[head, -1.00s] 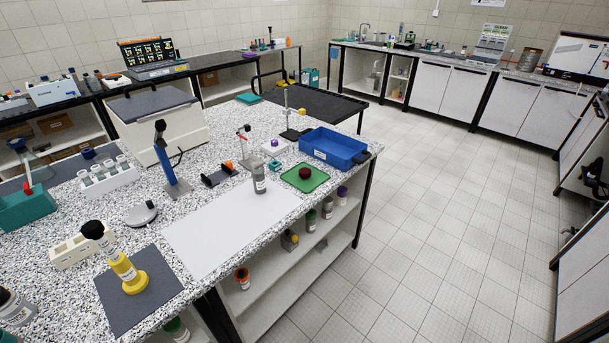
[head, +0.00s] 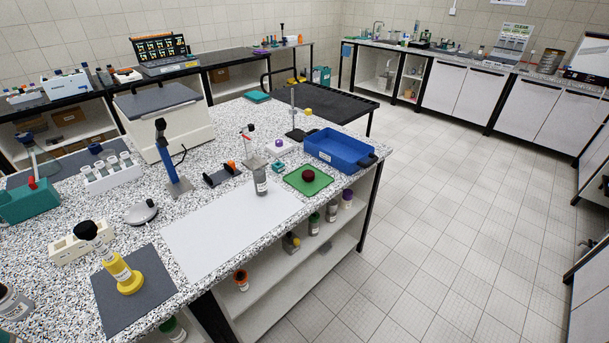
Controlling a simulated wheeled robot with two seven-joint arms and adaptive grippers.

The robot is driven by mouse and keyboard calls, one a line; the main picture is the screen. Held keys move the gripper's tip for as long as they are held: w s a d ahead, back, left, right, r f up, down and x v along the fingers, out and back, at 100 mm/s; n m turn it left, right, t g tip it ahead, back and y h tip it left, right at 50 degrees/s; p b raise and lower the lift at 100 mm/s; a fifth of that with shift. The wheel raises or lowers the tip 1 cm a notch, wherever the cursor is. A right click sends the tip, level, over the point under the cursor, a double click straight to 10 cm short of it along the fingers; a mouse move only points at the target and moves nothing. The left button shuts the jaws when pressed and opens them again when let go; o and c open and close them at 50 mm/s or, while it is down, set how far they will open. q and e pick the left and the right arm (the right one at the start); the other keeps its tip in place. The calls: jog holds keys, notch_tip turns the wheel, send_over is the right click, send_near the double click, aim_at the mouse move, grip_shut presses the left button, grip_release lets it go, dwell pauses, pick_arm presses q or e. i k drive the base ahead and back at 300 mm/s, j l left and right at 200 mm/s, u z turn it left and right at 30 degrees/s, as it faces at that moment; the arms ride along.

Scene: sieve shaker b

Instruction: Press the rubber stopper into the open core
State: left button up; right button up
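A dark red, round piece that looks like the rubber stopper (head: 308,174) sits on a green mat or shallow tray (head: 321,184) near the bench's right edge. A grey labelled cylinder (head: 261,182), possibly the open core, stands upright at the far right part of a white sheet (head: 220,232). Its top is too small to tell whether it is open. The stopper and the cylinder are apart. Neither of my grippers is in the head view.
A blue tray (head: 325,155) lies behind the green mat. A blue upright stand (head: 172,165), a black cradle (head: 222,174) and a yellow cylinder on a base (head: 124,275) stand on the bench. The white sheet's middle is clear. Open floor lies to the right.

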aim_at(259, 174)
jog(key=i+l+u, duration=0.3)
jog(key=l+u, duration=0.2)
jog(key=l, duration=0.15)
jog(key=i+l+u, duration=0.2)
jog(key=l+u, duration=0.3)
jog(key=l, duration=0.25)
jog(key=l+u, duration=0.45)
jog(key=l, duration=0.35)
jog(key=k+l+u, duration=0.1)
jog(key=l+u, duration=0.4)
jog(key=l, duration=0.3)
